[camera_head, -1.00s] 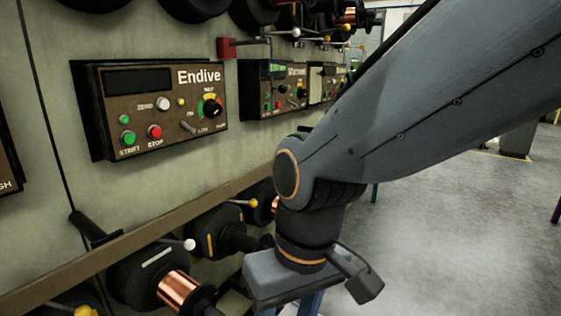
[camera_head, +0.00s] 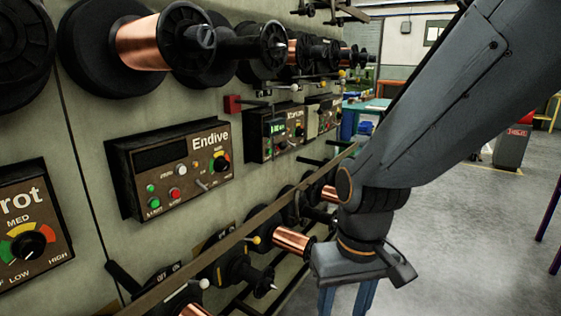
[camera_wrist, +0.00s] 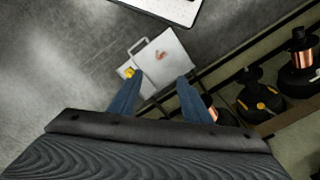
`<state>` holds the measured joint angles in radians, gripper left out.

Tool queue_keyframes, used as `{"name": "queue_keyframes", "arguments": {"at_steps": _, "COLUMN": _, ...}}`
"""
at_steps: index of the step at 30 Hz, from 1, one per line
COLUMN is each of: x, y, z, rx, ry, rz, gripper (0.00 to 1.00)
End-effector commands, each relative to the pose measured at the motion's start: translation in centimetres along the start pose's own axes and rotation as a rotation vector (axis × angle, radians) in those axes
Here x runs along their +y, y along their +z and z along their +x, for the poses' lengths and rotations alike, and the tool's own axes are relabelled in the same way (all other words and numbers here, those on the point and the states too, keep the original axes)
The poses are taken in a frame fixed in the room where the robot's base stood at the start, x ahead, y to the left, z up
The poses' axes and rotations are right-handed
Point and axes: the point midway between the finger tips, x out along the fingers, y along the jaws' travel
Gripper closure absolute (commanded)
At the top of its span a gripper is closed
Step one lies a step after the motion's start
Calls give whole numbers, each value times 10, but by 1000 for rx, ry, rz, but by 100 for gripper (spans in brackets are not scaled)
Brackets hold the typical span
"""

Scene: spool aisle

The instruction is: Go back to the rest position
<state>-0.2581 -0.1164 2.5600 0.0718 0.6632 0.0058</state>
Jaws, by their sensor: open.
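My gripper (camera_wrist: 158,88) is open and empty in the wrist view. Its two blue fingers stand apart, pointing down toward the floor. In the head view my gripper (camera_head: 347,297) hangs at the lower middle, its tips cut off by the bottom edge. It is to the right of the lower row of spools, apart from them. Below the gap between the fingers, in the wrist view, lies a pale flat box with a handle (camera_wrist: 172,55), with a reddish mark on it and a yellow thing (camera_wrist: 127,72) beside it.
The panel labelled Endive (camera_head: 185,165) is on the wall at left, with more panels behind. Copper spools (camera_head: 140,42) line the wall above and below. A long rail (camera_head: 235,235) runs along the wall. Grey open floor (camera_head: 460,220) lies to the right.

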Motion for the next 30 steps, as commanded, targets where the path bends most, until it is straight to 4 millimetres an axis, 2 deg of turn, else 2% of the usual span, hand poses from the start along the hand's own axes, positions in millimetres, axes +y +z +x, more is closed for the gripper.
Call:
{"name": "queue_keyframes", "arguments": {"at_steps": 1, "x": 6, "y": 4, "z": -16, "rx": -2, "ry": 4, "rz": 19, "gripper": 56}}
{"name": "queue_keyframes", "arguments": {"at_steps": 12, "x": 46, "y": 20, "z": -74, "rx": -17, "ry": 30, "rz": 128, "gripper": 56}}
{"name": "queue_keyframes", "arguments": {"at_steps": 18, "x": 64, "y": 30, "z": -99, "rx": -24, "ry": 40, "rz": 178, "gripper": 56}}
{"name": "queue_keyframes", "arguments": {"at_steps": 24, "x": 74, "y": 35, "z": -108, "rx": -28, "ry": 44, "rz": 202, "gripper": 56}}
{"name": "queue_keyframes", "arguments": {"at_steps": 30, "x": 75, "y": 35, "z": -108, "rx": -28, "ry": 45, "rz": 204, "gripper": 56}}
